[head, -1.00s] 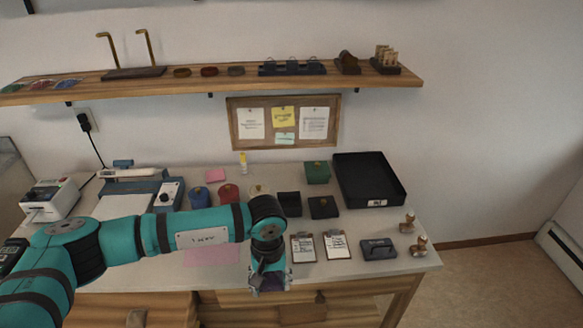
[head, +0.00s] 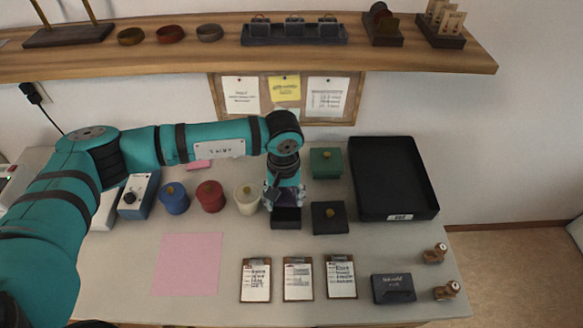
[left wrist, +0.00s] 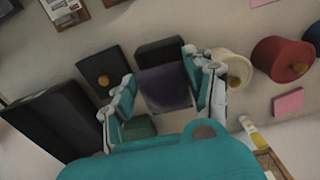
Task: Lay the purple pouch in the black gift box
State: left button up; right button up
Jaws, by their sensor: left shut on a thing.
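My left gripper (head: 285,192) is shut on the dark purple pouch (left wrist: 165,88). The pouch hangs between the fingers in the left wrist view, and the fingers partly cover it in the head view. The black gift box (head: 286,219) stands on the table just under and in front of the gripper. It also shows beyond the pouch in the left wrist view (left wrist: 158,49). I cannot tell whether the pouch touches the box. A black square lid with a gold knob (head: 330,218) lies right of the box. My right gripper is not in view.
A cream pot (head: 246,200) stands close left of the gripper, with red (head: 210,196) and blue (head: 174,199) pots beyond. A green box (head: 326,162) and a large black tray (head: 428,208) are at the right. Several clipboards (head: 298,279) lie in front. A wooden shelf (head: 200,60) runs above.

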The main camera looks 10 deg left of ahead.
pick_arm(q)
jog(key=shift+w+f, duration=0.1)
jog(key=shift+w, duration=0.1)
jog(key=shift+s+f+b, duration=0.2)
jog(key=shift+f+b, duration=0.3)
jog(key=shift+f, duration=0.35)
jog(key=shift+w+f+b, duration=0.1)
jog(key=shift+f+b, duration=0.7)
jog(key=shift+f, duration=1.05)
jog(key=shift+w+b, duration=0.15)
jog(key=shift+b, duration=0.35)
jog(key=shift+f+b, duration=0.75)
jog(key=shift+b, duration=0.05)
